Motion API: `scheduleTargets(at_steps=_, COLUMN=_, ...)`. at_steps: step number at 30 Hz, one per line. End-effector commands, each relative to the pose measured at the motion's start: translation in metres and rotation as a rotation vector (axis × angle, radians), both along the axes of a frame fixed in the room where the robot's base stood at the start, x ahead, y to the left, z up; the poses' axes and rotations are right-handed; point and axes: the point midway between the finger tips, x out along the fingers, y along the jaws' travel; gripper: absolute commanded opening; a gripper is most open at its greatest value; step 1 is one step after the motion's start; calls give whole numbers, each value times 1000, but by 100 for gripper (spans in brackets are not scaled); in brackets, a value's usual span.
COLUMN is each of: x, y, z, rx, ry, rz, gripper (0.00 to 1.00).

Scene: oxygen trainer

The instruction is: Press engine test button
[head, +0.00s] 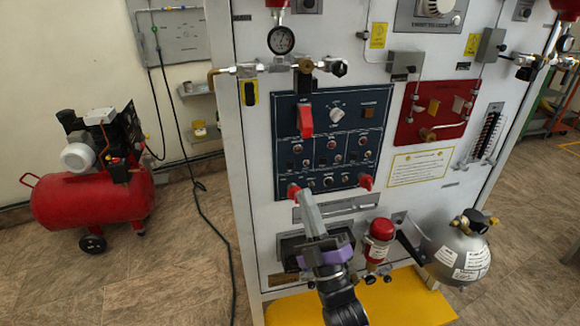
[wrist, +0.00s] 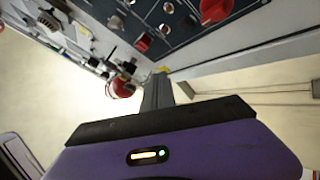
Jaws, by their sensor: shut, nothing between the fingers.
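The dark blue control panel (head: 350,108) is on the front of the white trainer. It carries small red and dark buttons, a white dial (head: 337,115) and a red lever (head: 305,121). A red knob (head: 366,182) is at its lower right and another (head: 293,190) at its lower left. The labels are too small to read, so I cannot tell which button is the engine test. My gripper (head: 303,193) is shut and empty, its tips at the lower left red knob; I cannot tell if they touch. The wrist view shows the closed fingers (wrist: 157,88), with the panel (wrist: 180,18) beyond.
A red panel (head: 410,122) with a valve is to the right. A pressure gauge (head: 281,40) and pipe fittings stand out above. A red canister (head: 379,240) and a grey tank (head: 458,252) jut out below right. A red compressor (head: 95,195) stands on the left floor.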

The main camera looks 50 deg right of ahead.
Motion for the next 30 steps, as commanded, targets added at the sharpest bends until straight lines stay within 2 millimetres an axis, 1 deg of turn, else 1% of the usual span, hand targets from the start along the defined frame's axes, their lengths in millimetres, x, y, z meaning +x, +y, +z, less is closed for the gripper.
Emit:
scheduleTargets(at_steps=5, x=15, y=-11, z=0, rx=-1, ry=-2, rz=0, gripper=0)
scheduleTargets(at_steps=12, x=42, y=-29, z=-1, rx=-1, ry=-1, rz=0, gripper=0)
scheduleTargets(at_steps=18, x=60, y=-40, z=-3, rx=0, ry=-1, rz=1, gripper=0)
scheduleTargets(at_steps=24, x=68, y=-46, z=0, rx=1, ry=-2, rz=2, gripper=0)
scheduleTargets(at_steps=30, x=69, y=-47, z=0, rx=1, ry=0, rz=1, gripper=0)
